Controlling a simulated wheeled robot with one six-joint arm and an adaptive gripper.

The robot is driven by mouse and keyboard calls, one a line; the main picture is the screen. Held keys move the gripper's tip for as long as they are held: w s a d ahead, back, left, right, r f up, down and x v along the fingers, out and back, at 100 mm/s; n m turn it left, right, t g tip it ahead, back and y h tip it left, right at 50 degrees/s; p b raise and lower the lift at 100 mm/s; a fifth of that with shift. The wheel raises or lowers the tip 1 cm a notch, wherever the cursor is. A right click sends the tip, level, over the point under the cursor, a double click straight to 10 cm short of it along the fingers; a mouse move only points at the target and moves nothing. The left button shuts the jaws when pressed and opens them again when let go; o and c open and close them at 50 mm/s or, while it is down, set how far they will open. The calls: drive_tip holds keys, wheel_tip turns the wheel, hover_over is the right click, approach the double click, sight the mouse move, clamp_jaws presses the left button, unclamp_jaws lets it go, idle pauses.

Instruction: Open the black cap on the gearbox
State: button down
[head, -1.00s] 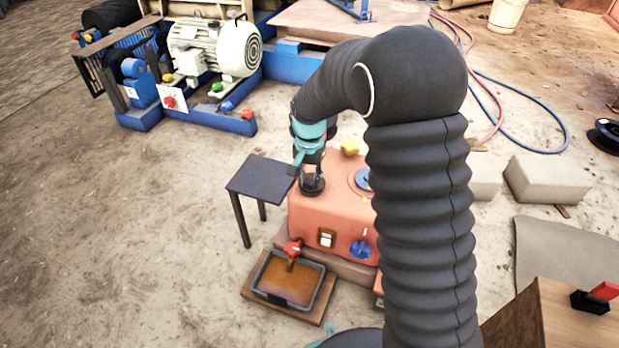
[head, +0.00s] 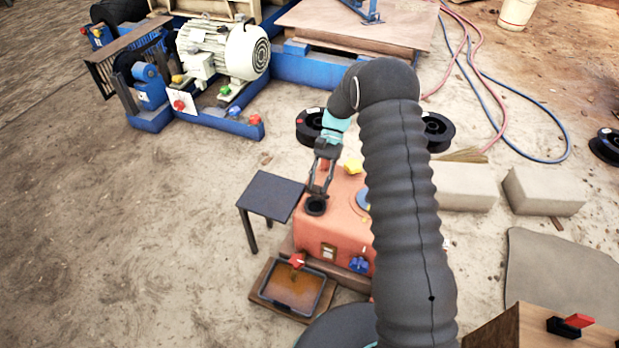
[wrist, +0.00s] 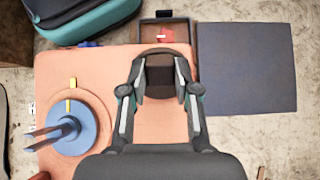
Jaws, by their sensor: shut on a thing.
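The orange-red gearbox (head: 338,230) stands on a low base, and its top fills the left and middle of the wrist view (wrist: 108,68). The round black cap (head: 315,206) is at the gearbox's top left edge, beside the small black table. My gripper (head: 321,186) reaches down to it from above, and its fingers (wrist: 161,84) are shut on the cap in the wrist view (wrist: 158,53). The fingers hide part of the cap. I cannot tell whether it is tilted or lifted off its seat.
A black side table (head: 272,193) stands just left of the gearbox. A yellow knob (head: 353,167) and a blue round part (wrist: 72,128) are on its top. A drip tray (head: 268,296) lies in front, below a red tap (head: 297,260).

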drive_tip(key=shift+w+d+g+y, duration=0.35)
drive_tip(key=shift+w+g, duration=0.2)
drive_tip(key=shift+g, duration=0.3)
drive_tip(key=shift+w+d+g+y, duration=0.2)
drive_tip(key=shift+w+g+y, duration=0.3)
drive_tip(key=shift+g, duration=0.35)
drive_tip(key=shift+w, duration=0.1)
drive_tip(key=c, duration=0.8)
unclamp_jaws()
drive_tip(key=shift+c, duration=0.2)
wheel_tip(320, 180, up, 10)
